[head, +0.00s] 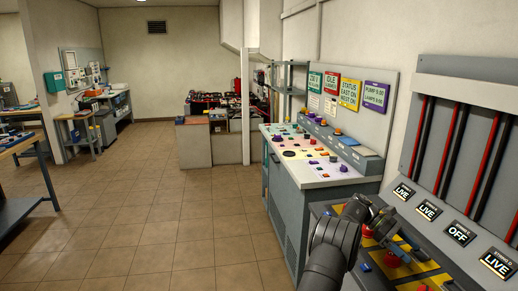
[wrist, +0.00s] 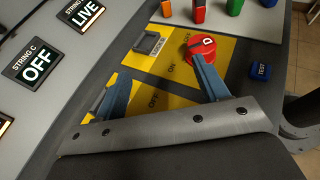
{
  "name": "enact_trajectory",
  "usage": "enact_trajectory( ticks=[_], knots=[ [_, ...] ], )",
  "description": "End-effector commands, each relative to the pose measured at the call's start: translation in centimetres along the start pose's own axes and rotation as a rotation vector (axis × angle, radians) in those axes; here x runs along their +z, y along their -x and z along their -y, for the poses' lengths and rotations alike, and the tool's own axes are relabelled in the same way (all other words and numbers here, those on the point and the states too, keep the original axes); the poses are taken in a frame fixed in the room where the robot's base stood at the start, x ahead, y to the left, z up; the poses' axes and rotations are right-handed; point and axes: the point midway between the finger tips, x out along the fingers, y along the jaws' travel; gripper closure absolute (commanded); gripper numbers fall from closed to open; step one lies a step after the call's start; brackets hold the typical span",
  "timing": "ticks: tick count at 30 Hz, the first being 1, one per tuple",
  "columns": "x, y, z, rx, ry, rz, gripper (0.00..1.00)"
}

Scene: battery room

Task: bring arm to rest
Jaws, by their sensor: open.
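My gripper (wrist: 158,78) is open, with two blue-grey fingers spread apart and nothing between them. In the head view my gripper (head: 378,215) is at the lower right, over the yellow panel of the battery console (head: 436,282). In the wrist view a red round knob marked D (wrist: 203,45) sits on the yellow panel (wrist: 160,102), by the tip of the right finger. I cannot tell whether that finger touches it. The String C sign (wrist: 36,65) reads OFF, and a sign beside it (wrist: 83,12) reads LIVE.
A blue TEST button (wrist: 262,70) and a grey latch-like part (wrist: 148,45) are close to the fingers. A control desk (head: 310,170) with coloured buttons stands left of the console. Open tiled floor (head: 150,220) lies further left, with a workbench (head: 20,205) at the edge.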

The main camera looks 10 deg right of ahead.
Motion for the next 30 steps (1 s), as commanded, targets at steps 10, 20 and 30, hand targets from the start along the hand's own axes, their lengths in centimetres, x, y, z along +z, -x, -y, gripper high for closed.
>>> enact_trajectory(
  ticks=[10, 20, 30],
  knots=[
    [-3.1, 2.0, -1.5, 0.0, 0.0, 0.0, 0.33],
    [-6.4, 1.2, -1.8, 0.0, 0.001, 0.0, 0.33],
    [-6.8, 1.0, -1.8, 0.001, 0.0, 0.0, 0.33]
  ],
)
